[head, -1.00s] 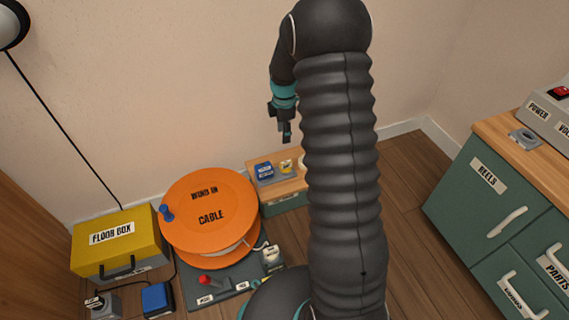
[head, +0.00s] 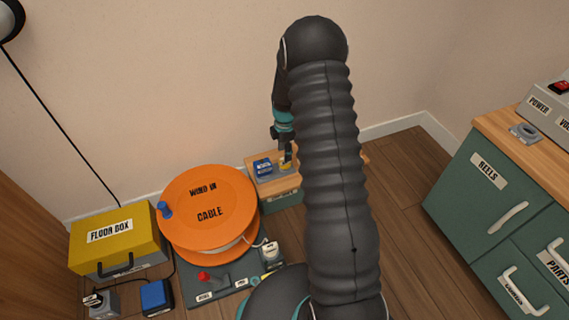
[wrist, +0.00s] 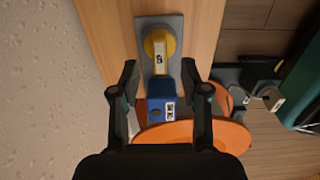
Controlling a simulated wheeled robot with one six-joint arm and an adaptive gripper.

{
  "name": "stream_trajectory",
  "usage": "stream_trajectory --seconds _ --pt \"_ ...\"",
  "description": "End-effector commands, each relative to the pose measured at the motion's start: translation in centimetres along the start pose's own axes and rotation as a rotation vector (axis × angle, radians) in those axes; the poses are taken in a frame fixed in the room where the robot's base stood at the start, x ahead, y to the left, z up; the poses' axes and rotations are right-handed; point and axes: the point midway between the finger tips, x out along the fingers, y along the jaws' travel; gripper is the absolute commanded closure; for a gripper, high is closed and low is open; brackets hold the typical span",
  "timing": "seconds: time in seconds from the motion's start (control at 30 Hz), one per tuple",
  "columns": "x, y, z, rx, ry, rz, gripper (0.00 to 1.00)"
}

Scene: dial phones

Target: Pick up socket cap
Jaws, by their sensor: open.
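A yellow round piece with a white label (wrist: 159,45) and a blue block with a white label (wrist: 160,104) sit on a grey plate (wrist: 172,21) in the wrist view. The labels are too small to read, so I cannot tell for certain which one is the socket cap. In the head view the blue block (head: 263,167) is left of the yellow piece (head: 285,165). My gripper (wrist: 160,75) is open and empty, its fingers on either side of the blue block in the picture. In the head view my gripper (head: 286,155) is just above the yellow piece.
The plate rests on a wooden-topped cabinet (head: 283,187) by the wall. An orange cable reel (head: 209,213) stands close to its left, beside a yellow floor box (head: 115,242). A green drawer cabinet (head: 485,200) stands at right. My arm hides part of the wooden top.

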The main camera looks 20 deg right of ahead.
Motion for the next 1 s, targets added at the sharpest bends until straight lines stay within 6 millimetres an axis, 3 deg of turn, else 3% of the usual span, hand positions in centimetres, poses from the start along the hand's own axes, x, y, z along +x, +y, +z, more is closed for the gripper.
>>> stream_trajectory --seconds 0.33,0.6,0.67,0.8,1.0 --pt "4.5 0.0 0.1 0.000 0.000 -0.002 0.54" --pt "4.9 0.0 0.1 0.001 0.000 0.000 0.54" --pt "4.9 0.0 0.1 0.001 0.000 0.000 0.64" --pt "4.9 0.0 0.1 0.001 0.000 0.000 0.99" --pt "4.9 0.0 0.1 0.001 0.000 -0.001 1.00"
